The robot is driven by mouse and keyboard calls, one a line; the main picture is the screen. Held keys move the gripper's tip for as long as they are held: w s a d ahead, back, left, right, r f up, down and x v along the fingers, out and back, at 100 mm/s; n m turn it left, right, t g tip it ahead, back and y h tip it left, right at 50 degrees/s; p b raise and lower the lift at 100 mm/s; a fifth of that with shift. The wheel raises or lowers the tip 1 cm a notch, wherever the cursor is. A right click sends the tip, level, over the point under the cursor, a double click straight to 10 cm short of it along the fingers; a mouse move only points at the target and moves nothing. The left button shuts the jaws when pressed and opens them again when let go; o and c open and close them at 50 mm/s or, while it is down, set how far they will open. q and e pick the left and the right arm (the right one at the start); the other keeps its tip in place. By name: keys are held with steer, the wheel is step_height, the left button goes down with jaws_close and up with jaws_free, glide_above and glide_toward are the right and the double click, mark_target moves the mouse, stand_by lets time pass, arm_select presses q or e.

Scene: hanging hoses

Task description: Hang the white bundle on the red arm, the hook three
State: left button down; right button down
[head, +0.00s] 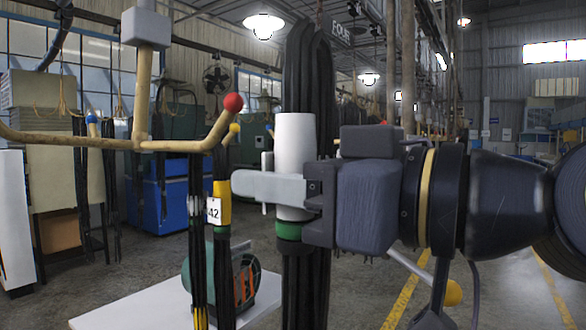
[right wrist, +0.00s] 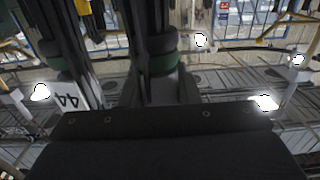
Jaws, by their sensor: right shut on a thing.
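The white bundle is a long loop of black hoses with a white sleeve (head: 296,140) and a green band below it. It hangs upright in the middle of the head view, its top loop above my gripper. My right gripper (head: 262,187) is shut on it at the sleeve, one grey finger across its front. The red arm is a wooden bar (head: 180,145) with a red ball tip (head: 233,102), left of the bundle and apart from it. In the right wrist view the hoses show a green band (right wrist: 155,61) and a tag reading 44 (right wrist: 68,96). My left gripper is out of view.
A yellow-sleeved bundle tagged 42 (head: 214,210) hangs between the red arm and the white bundle. A yellow ball tip (head: 235,128) shows behind the red one. A white tabletop (head: 125,315) with a green round machine (head: 245,280) is low on the left.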

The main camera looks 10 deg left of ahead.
steer(key=shift+p+x, duration=5.75)
steer(key=shift+x, duration=1.55)
step_height(320, 180, down, 8)
steer(key=w+a+b, duration=0.1)
steer(key=a+b, duration=0.1)
steer(key=b, duration=0.3)
steer(key=shift+a+r, duration=0.15)
steer(key=shift+a, duration=0.2)
